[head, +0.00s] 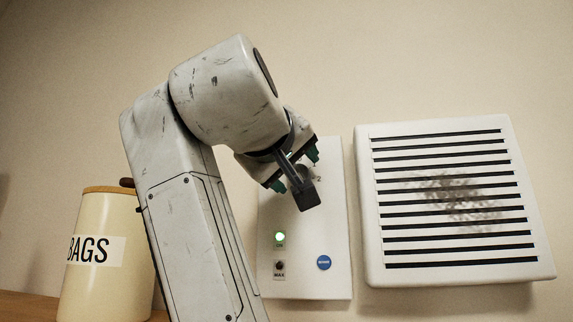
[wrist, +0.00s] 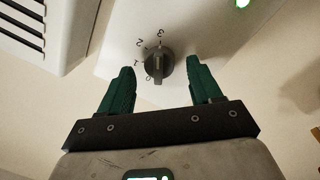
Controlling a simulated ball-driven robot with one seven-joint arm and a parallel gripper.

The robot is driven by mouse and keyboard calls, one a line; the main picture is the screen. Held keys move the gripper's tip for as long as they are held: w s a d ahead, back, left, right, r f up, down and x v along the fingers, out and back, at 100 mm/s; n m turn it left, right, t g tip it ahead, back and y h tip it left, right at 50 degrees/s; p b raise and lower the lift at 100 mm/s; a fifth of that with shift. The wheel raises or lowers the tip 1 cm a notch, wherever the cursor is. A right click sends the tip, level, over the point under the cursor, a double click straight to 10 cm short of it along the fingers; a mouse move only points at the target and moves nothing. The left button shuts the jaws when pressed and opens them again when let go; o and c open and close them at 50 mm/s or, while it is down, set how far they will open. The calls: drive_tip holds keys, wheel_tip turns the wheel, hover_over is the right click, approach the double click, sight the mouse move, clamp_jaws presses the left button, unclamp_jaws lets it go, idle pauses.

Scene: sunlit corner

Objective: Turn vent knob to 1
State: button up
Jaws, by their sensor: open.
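The vent knob (wrist: 159,68) is dark grey and round with a raised ridge, on a white panel (wrist: 180,22). The numbers 0 to 3 curve around its left and upper side in the wrist view. The ridge runs roughly up and down, its upper end towards the 3; which end is the pointer is hard to tell. My gripper (wrist: 159,66) is open, one green finger on each side of the knob, with gaps showing. In the head view my gripper (head: 294,168) is in front of the upper panel (head: 333,245) and hides the knob.
A slatted white vent (head: 450,125) with a dark smudge hangs right of the panel. The panel also has a lit green lamp (head: 280,239), a small black switch (head: 279,266) and a blue round label (head: 324,262). A cream BAGS canister (head: 108,215) stands at left.

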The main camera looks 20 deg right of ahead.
drive_tip(key=shift+w+d, duration=0.25)
drive_tip(key=shift+w, duration=0.1)
drive_tip(key=c, duration=1)
drive_tip(key=shift+c, duration=0.2)
drive_tip(key=shift+n, duration=0.3)
drive_tip(key=shift+s+d+f+n+t+y+b, duration=0.15)
drive_tip(key=shift+n+t+b, duration=0.4)
drive_tip(key=shift+n, duration=2.85)
drive_tip(key=shift+w+a+f+n+t+y+b, duration=0.15)
drive_tip(key=shift+n+b, duration=0.8)
drive_tip(key=shift+n, duration=2.45)
drive_tip(key=shift+s+d+f+n+t+y+b, duration=0.2)
drive_tip(key=shift+n+b, duration=0.55)
drive_tip(key=shift+n, duration=2.65)
drive_tip(key=shift+w+r, duration=0.15)
